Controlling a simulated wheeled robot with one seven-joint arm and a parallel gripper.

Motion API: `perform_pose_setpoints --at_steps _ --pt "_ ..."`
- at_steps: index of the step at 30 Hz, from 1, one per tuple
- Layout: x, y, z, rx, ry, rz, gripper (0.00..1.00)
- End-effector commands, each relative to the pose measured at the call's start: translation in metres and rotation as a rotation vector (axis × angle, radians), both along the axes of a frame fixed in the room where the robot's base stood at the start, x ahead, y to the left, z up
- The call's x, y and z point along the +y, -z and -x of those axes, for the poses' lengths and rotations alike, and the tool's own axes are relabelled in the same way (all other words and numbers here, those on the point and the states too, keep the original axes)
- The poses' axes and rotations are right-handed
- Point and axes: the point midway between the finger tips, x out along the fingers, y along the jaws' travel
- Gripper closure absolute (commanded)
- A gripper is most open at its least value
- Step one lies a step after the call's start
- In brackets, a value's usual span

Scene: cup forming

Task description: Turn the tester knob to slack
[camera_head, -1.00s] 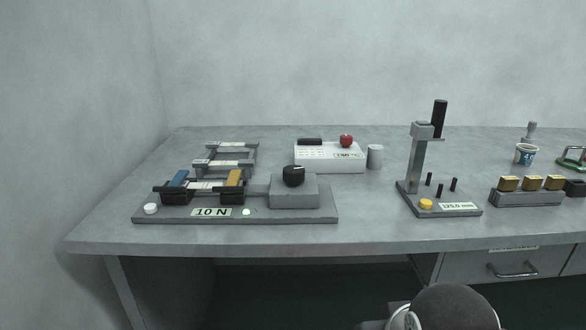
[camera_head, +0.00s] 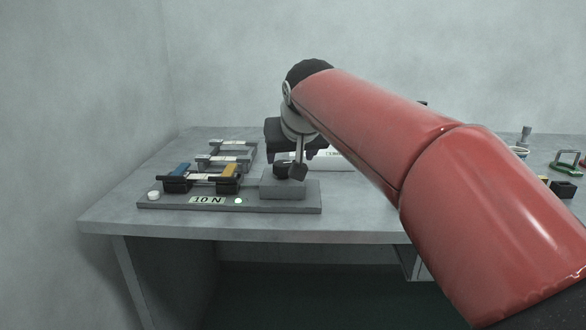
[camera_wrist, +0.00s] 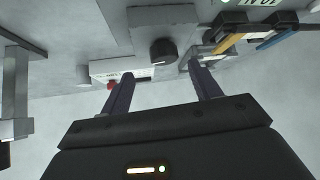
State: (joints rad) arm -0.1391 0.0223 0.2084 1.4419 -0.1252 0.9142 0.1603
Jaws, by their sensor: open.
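The tester (camera_head: 165,203) is a grey base with a "10 N" label, a lit green lamp and a white button. Its black round knob (camera_head: 281,170) sits on a grey block at the right end, partly hidden by my gripper (camera_head: 291,163). In the wrist view the knob (camera_wrist: 163,51) appears between and just beyond the fingertips of my gripper (camera_wrist: 160,70), which is open and empty. I cannot tell whether a finger touches the knob. A blue clamp (camera_head: 178,171) and a yellow clamp (camera_head: 229,173) have a strip between them. The knob's pointer is not readable now.
Behind the tester stands a rack (camera_head: 228,145) with strips. A white box (camera_head: 335,160) is behind my gripper, with a red knob (camera_wrist: 112,84) seen in the wrist view. My red arm hides much of the table's right side. The table's front left is clear.

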Motion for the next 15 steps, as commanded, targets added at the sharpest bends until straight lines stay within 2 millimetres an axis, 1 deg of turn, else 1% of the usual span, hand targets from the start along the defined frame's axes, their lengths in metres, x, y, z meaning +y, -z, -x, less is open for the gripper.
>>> perform_pose_setpoints --at_steps 1,5,15 --pt "0.006 -0.002 -0.007 -0.005 -0.006 -0.006 0.37" --pt "0.011 0.000 -0.016 -0.010 -0.009 -0.012 0.37" --pt "0.018 0.037 -0.051 -0.009 -0.008 -0.011 0.37"
